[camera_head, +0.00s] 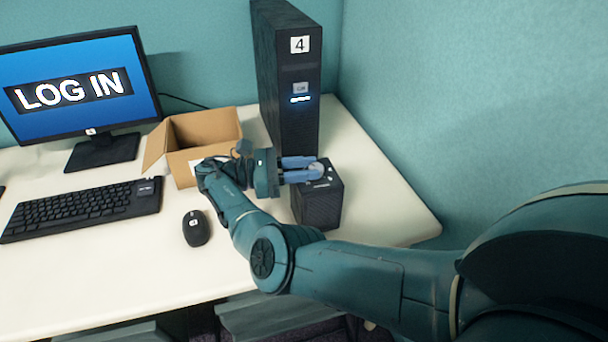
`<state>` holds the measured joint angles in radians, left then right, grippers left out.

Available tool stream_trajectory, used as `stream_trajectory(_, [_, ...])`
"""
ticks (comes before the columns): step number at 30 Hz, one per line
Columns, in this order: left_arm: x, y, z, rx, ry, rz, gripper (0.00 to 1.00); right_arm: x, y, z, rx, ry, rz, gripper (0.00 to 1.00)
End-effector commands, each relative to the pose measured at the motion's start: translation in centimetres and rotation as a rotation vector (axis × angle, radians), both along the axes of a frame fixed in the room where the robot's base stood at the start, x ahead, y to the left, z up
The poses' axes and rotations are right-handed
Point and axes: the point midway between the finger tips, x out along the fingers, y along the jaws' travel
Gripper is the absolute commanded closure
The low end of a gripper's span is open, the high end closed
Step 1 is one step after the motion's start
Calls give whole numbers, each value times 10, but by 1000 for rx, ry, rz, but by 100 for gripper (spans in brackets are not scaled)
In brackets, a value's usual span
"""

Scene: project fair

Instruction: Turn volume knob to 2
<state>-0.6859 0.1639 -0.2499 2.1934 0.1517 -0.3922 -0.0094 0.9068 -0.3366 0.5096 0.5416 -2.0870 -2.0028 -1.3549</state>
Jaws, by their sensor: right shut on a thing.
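The volume knob (316,167) is a small grey disc on top of a black box-shaped speaker (318,208). Light marks show on the speaker top around the knob, too small to read. My right gripper (312,169) reaches over from the left, with its blue fingers shut on the knob. The fingers hide part of the knob, so its setting cannot be told. My left gripper is not in view.
A black computer tower (290,90) marked 4 stands right behind the speaker. An open cardboard box (205,135), a monitor (70,90) reading LOG IN, a keyboard (80,208) and a mouse (196,228) are to the left. The white desk (380,200) is clear right of the speaker.

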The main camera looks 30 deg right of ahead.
Motion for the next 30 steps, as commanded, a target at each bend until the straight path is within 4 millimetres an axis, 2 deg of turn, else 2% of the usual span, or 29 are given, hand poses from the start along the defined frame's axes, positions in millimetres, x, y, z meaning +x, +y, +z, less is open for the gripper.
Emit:
stream_trajectory(18, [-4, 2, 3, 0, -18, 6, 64, 0, -3, 2, -8, -4, -24, 95])
stream_trajectory(19, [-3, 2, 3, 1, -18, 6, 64, 0, -3, 2, -8, -4, -24, 69])
stream_trajectory(26, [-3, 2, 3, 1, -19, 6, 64, 0, -2, 1, -4, -3, -22, 51])
stream_trajectory(30, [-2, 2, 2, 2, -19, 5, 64, 0, -1, 1, -3, -2, -21, 50])
